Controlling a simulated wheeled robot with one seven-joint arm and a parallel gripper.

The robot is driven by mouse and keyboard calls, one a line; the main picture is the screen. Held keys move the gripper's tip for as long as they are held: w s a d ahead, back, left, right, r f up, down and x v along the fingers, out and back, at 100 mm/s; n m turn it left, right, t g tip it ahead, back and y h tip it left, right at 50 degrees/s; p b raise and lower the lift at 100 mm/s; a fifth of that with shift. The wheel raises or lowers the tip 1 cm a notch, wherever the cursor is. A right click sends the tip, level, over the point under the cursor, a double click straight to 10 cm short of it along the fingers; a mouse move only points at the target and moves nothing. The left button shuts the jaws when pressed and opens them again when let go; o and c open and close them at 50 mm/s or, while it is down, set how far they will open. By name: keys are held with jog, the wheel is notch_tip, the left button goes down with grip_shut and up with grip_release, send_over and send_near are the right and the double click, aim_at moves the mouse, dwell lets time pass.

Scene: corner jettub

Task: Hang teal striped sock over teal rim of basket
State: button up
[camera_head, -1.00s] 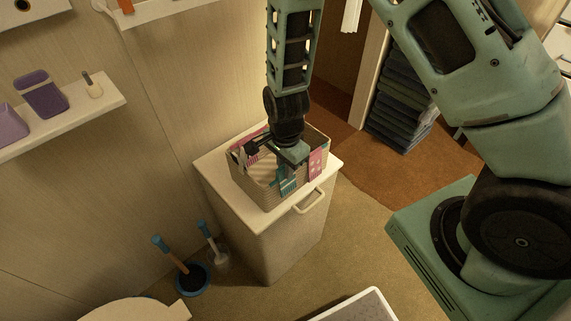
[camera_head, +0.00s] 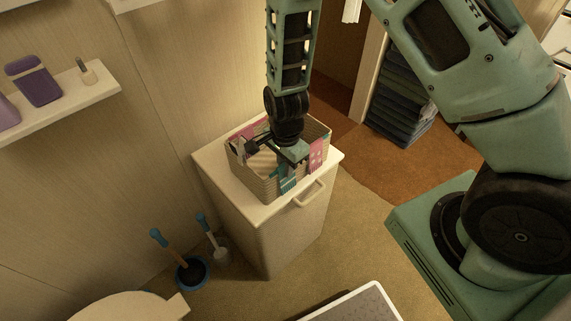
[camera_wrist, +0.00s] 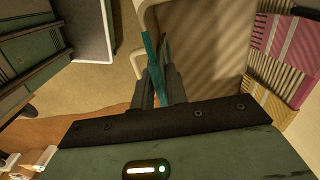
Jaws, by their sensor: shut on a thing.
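The woven basket (camera_head: 257,183) stands on the white cabinet top. The teal striped sock (camera_head: 288,186) shows at the basket's front wall, right below my gripper. My gripper (camera_head: 284,168) points down at that wall and is shut on the sock. In the wrist view the teal sock (camera_wrist: 152,60) stands edge-on between my two closed fingers (camera_wrist: 160,88), with the basket's inside to the right. The rim under the gripper is mostly hidden, so I cannot tell how the sock lies over it.
A pink patterned sock (camera_head: 317,152) hangs over the basket's right side. The cabinet (camera_head: 237,213) has a front handle (camera_head: 309,194). A shelf (camera_head: 75,100) is on the left wall, and brushes (camera_head: 192,272) stand on the floor. Folded dark towels (camera_head: 403,105) are stacked behind.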

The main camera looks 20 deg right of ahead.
jog(key=o, duration=0.8)
jog(key=shift+o, duration=0.2)
notch_tip(320, 180, up, 17)
jog(key=p, duration=0.2)
jog(key=shift+r, duration=0.2)
jog(key=s+a+r+n, duration=0.3)
jog(key=s+r+n, duration=0.2)
jog(key=s+n, duration=0.5)
jog(key=s+a+r+n, duration=0.3)
jog(key=s+r+n, duration=0.2)
jog(key=s+n, duration=0.5)
jog(key=shift+n+y+p, duration=0.3)
jog(key=shift+n, duration=0.8)
